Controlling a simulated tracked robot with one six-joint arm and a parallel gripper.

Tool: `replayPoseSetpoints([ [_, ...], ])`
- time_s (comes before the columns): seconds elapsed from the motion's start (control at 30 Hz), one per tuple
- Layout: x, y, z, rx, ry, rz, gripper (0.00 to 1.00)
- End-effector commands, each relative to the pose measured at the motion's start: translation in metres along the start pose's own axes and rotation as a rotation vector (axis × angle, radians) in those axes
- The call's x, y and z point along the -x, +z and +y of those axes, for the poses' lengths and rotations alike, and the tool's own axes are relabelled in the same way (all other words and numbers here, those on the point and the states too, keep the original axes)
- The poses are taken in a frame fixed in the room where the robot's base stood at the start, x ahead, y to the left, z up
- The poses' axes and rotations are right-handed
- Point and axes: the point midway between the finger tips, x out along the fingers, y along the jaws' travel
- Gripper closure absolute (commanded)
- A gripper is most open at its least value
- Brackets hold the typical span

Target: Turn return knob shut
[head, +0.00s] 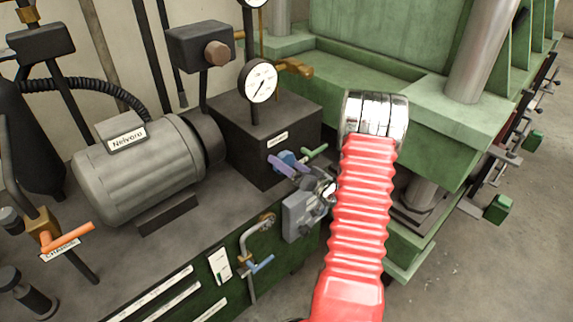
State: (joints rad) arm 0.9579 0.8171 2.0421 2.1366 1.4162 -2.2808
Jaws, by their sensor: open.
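I cannot tell for sure which control is the return knob. A dark block (243,140) carries a small white label (277,137), too small to read. A green handle (315,152) sticks out beside the block, just right of and below the label. My gripper (280,163) is in front of the block's face, its blue and purple fingers pointing left and up, just below the label. The fingers look apart, with nothing seen between them. My gripper and wrist hide the lower right part of the block. Whether the gripper touches the block or handle cannot be told.
A round gauge (260,81) stands above the block. A grey motor (150,170) is to the left, and a brown knob (217,53) sits behind. An orange lever (68,237) and a blue lever (262,264) are nearer. A green press (455,125) fills the right.

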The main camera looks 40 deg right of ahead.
Motion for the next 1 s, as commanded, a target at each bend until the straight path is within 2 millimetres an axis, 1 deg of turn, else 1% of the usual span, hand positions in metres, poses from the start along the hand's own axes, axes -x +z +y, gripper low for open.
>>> replayPoseSetpoints([
  [0.17,0.0003,-0.0001,0.0001,0.0,0.0,0.0,0.16],
  [0.73,0.0008,-0.0004,0.0006,0.0,0.002,0.001,0.56],
  [0.77,0.0001,0.003,-0.004,-0.001,0.0,-0.001,0.57],
  [1.0,0.0008,0.0003,0.0002,-0.015,0.001,0.0,0.57],
])
